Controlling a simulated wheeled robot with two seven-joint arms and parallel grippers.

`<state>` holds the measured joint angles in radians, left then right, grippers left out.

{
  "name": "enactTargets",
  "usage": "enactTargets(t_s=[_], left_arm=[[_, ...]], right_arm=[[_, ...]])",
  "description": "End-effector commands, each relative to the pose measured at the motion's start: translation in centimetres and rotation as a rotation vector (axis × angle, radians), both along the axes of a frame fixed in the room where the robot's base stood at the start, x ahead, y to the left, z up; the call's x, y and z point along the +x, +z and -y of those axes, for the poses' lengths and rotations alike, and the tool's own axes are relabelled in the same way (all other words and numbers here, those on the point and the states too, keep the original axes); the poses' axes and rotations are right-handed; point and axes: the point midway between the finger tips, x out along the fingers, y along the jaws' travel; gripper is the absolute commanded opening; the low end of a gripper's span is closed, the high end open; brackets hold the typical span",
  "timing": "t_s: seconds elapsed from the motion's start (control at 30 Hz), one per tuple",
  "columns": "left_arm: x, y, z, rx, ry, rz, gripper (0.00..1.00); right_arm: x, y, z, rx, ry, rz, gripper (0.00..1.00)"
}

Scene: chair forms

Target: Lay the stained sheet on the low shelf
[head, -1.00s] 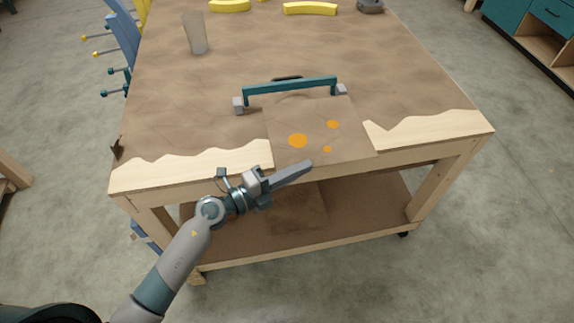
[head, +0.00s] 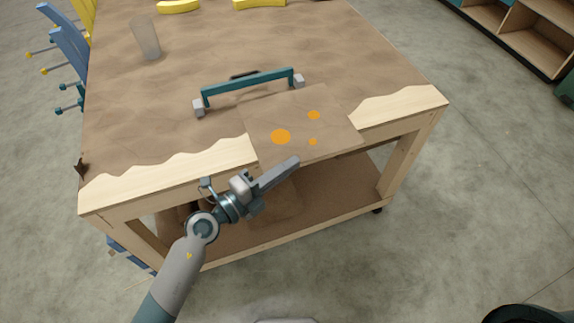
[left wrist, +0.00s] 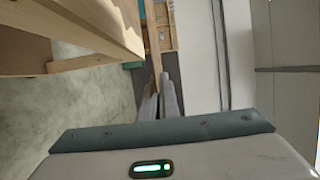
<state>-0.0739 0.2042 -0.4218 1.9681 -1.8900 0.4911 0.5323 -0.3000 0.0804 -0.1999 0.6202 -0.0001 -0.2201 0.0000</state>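The stained sheet (head: 300,125) is a thin brown square with orange spots. In the head view it overlaps the front edge of the workbench top. My left gripper (head: 290,166) is at the sheet's near edge and shut on it. In the left wrist view the fingers (left wrist: 161,100) are close together, with a thin brown strip, apparently the sheet edge-on, running up from them. The low shelf (head: 335,197) is the brown board beneath the bench top, partly hidden by the top, the sheet and my arm. My right gripper is not in view.
A teal-handled tool (head: 248,86) lies on the workbench top (head: 180,95) behind the sheet. A clear cup (head: 146,38) and yellow pieces (head: 260,3) stand farther back. Blue clamps (head: 68,45) are at the left side.

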Motion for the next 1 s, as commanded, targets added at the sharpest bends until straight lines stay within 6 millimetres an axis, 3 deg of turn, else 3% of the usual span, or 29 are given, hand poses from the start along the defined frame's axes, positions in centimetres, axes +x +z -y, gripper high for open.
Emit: enactTargets(t_s=[0.37, 0.57, 0.77, 1.0], left_arm=[[0.1, 0.0, -0.2, -0.002, 0.004, 0.001, 0.0], [0.6, 0.5, -2.3, -0.013, 0.039, 0.008, 0.0], [1.3, 1.4, -7.5, -0.033, 0.128, 0.015, 0.0], [0.8, 2.2, -15.9, -0.028, 0.276, 0.016, 0.0]], right_arm=[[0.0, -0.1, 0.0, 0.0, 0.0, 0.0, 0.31], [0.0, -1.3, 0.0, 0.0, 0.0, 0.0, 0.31], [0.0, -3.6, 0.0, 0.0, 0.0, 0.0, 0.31], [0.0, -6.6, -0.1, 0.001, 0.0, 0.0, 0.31]])
